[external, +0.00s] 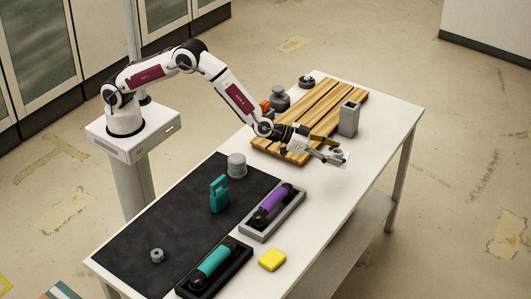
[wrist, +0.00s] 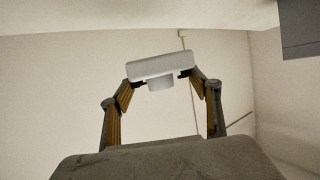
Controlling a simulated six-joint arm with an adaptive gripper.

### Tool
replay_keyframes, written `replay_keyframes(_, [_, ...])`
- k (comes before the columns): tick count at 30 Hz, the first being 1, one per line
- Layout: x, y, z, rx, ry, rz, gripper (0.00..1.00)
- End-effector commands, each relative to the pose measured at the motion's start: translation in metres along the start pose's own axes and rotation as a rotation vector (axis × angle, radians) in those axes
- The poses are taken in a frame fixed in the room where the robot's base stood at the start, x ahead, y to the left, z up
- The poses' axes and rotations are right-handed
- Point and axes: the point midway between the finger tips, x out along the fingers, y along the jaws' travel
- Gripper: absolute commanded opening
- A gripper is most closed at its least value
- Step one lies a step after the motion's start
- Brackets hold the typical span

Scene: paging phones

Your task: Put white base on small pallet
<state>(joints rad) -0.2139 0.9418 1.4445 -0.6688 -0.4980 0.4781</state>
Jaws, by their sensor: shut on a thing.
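My gripper (external: 328,154) is shut on the white base (external: 342,160), held out sideways at its tips. In the wrist view, the white base (wrist: 160,66) is a pale flat block with a short round stub, pinched at the stub between the two fingertips (wrist: 165,80). The small pallet (external: 322,107) is wooden with slats and lies on the far part of the table. My gripper and the white base are just off the pallet's near right corner, seemingly above the white tabletop; the exact height is hard to tell. My wrist hides part of the pallet's near edge.
A grey box (external: 349,118) stands at the pallet's right edge. Grey round parts (external: 280,98) and an orange part (external: 265,106) are at its left. A black mat (external: 150,222), purple-part tray (external: 262,236), teal-part tray (external: 237,264) and yellow block (external: 272,259) lie nearer. White tabletop at right is clear.

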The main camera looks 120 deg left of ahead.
Motion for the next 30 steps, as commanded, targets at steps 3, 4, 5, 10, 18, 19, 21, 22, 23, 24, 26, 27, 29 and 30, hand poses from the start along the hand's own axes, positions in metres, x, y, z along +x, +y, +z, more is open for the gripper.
replay_keyframes(3, [0.001,-0.009,-0.005,-0.005,0.006,-0.01,0.32])
replay_keyframes(4, [0.002,-0.012,-0.006,-0.008,0.007,-0.014,0.32])
replay_keyframes(5, [0.002,-0.016,-0.008,-0.01,0.009,-0.018,0.32])
replay_keyframes(10, [0.001,-0.049,-0.025,-0.029,0.023,-0.053,0.32])
replay_keyframes(18, [-0.015,-0.134,-0.036,-0.068,0.019,-0.154,0.32])
replay_keyframes(19, [-0.018,-0.143,-0.037,-0.072,0.019,-0.167,0.32])
replay_keyframes(21, [-0.026,-0.166,-0.037,-0.084,0.017,-0.198,0.32])
replay_keyframes(22, [-0.029,-0.176,-0.037,-0.088,0.017,-0.211,0.32])
replay_keyframes(23, [-0.033,-0.185,-0.037,-0.094,0.017,-0.225,0.32])
replay_keyframes(24, [-0.038,-0.198,-0.035,-0.1,0.014,-0.243,0.32])
replay_keyframes(26, [-0.047,-0.217,-0.034,-0.11,0.013,-0.271,0.32])
replay_keyframes(27, [-0.053,-0.229,-0.032,-0.116,0.013,-0.29,0.32])
replay_keyframes(29, [-0.062,-0.247,-0.029,-0.124,0.01,-0.318,0.32])
replay_keyframes(30, [-0.069,-0.258,-0.027,-0.13,0.009,-0.337,0.32])
